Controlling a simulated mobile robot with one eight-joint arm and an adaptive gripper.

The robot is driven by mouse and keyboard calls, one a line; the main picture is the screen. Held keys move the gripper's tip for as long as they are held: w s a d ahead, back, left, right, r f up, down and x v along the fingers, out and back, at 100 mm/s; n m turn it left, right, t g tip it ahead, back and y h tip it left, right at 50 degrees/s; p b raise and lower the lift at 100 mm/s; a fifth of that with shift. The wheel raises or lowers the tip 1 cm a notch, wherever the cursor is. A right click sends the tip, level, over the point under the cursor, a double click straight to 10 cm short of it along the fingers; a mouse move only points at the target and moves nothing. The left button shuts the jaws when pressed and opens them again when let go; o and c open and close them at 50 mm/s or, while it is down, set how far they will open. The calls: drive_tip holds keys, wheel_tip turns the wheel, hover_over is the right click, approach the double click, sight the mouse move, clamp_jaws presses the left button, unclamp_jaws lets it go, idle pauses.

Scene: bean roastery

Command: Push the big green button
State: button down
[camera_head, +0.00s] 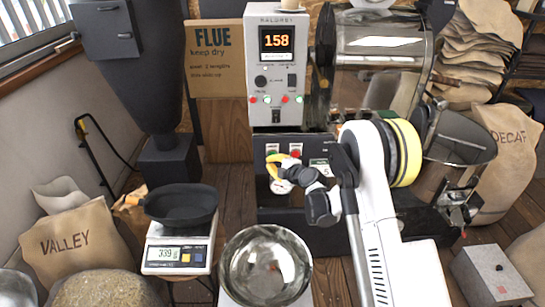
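My gripper (275,163) is in front of the black lower panel (262,212) of the roasting machine, at the end of my arm. A yellow curved part shows at its end. The gripper is small in view, and I cannot tell whether its fingers are open or shut. A green button (272,152) shows just above the gripper on this panel, partly covered; a red button (295,153) is to its right. I cannot tell whether the gripper touches the green button.
A grey control box (265,60) above reads 158 and has small red and green lights. A metal bowl (265,265) is in front, with a scale (178,255) bearing a black pan (181,203) to its left. A metal bin (455,145) stands right of my arm.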

drive_tip(key=shift+s+b, duration=0.4)
drive_tip(key=shift+s, duration=2.1)
